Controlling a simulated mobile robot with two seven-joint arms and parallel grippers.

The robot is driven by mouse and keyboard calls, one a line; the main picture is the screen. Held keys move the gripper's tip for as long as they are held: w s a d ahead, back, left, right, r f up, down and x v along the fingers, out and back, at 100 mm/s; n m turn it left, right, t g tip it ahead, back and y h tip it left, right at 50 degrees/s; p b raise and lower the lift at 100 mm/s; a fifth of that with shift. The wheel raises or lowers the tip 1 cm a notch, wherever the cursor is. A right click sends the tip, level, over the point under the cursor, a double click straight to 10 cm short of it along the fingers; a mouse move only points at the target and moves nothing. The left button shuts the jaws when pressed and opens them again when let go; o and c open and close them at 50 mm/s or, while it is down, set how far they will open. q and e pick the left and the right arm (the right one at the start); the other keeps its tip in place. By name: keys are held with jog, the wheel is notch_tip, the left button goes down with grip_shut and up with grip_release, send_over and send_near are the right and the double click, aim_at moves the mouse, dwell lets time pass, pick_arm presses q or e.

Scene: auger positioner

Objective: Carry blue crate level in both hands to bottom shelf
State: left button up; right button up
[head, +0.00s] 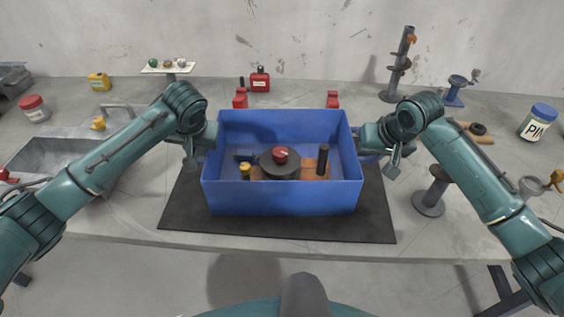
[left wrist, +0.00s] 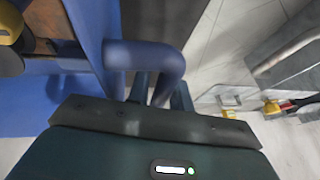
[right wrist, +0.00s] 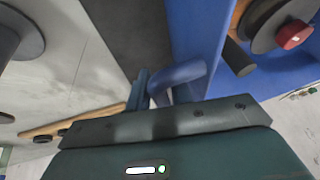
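The blue crate (head: 283,197) sits over a dark mat in the middle of the table and looks level. Whether its base touches the mat I cannot tell. Inside are a dark disc with a red knob (head: 281,155), a black cylinder (head: 322,160), a small yellow-topped part (head: 245,171) and a brown piece. My left gripper (head: 194,150) is at the crate's left side, shut on its handle (left wrist: 145,55). My right gripper (head: 376,150) is at the right side, shut on the other handle (right wrist: 180,74). The gripped parts are partly hidden by the fingers.
The dark mat (head: 275,228) lies under the crate. A grey spool-shaped stand (head: 430,196) is close to my right arm. Red blocks (head: 240,98) and a red can (head: 260,80) stand behind. A sink (head: 62,160) is left and a blue-lidded jar (head: 538,122) far right. No shelf is identifiable.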

pick_arm(q)
grip_shut()
pick_arm(e)
grip_shut()
dwell(0.9)
